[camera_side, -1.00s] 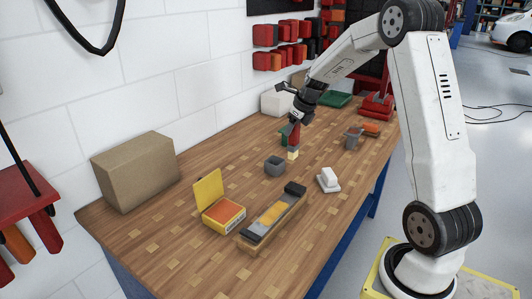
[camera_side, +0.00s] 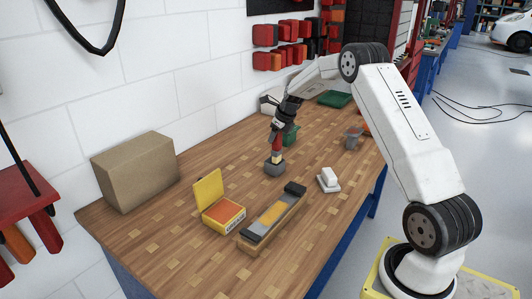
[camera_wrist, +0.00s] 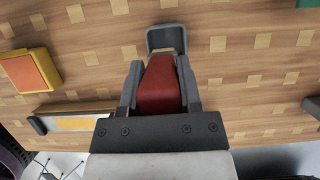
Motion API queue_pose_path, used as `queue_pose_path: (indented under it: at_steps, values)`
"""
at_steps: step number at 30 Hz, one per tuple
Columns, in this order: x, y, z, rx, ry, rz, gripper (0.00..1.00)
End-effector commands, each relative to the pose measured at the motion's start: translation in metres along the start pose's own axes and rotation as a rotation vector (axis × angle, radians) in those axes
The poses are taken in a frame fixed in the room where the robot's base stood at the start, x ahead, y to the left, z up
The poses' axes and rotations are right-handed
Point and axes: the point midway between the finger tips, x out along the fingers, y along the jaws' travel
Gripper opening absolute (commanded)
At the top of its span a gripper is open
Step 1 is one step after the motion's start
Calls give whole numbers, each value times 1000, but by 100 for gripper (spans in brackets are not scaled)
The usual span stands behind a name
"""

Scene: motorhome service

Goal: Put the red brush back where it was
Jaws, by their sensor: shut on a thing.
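My gripper (camera_side: 279,130) points down and is shut on the red brush (camera_side: 277,145). In the wrist view the brush's red body (camera_wrist: 160,88) sits between the two grey fingers, pale tip facing away from the palm. A small grey square cup (camera_side: 274,169) stands on the bench directly below the brush. The brush's pale end overlaps the cup's opening in the side view; I cannot tell how far inside it is. In the wrist view the cup (camera_wrist: 166,31) shows just beyond the tip.
On the wooden bench (camera_side: 150,237), a yellow box (camera_side: 221,214) and a long tray (camera_side: 256,236) are in front. A cardboard box (camera_side: 135,172) is left.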

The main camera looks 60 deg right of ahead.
Motion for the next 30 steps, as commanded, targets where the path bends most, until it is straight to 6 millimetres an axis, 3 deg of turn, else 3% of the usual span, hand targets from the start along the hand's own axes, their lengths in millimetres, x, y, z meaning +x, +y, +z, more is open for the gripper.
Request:
queue_pose_path:
  at_steps: [17,24,30]
  values:
    - [19,-6,5,0,0,0,0]
    - [43,-6,-6,0,-2,-1,0]
    - [46,-6,-7,-1,-3,-2,0]
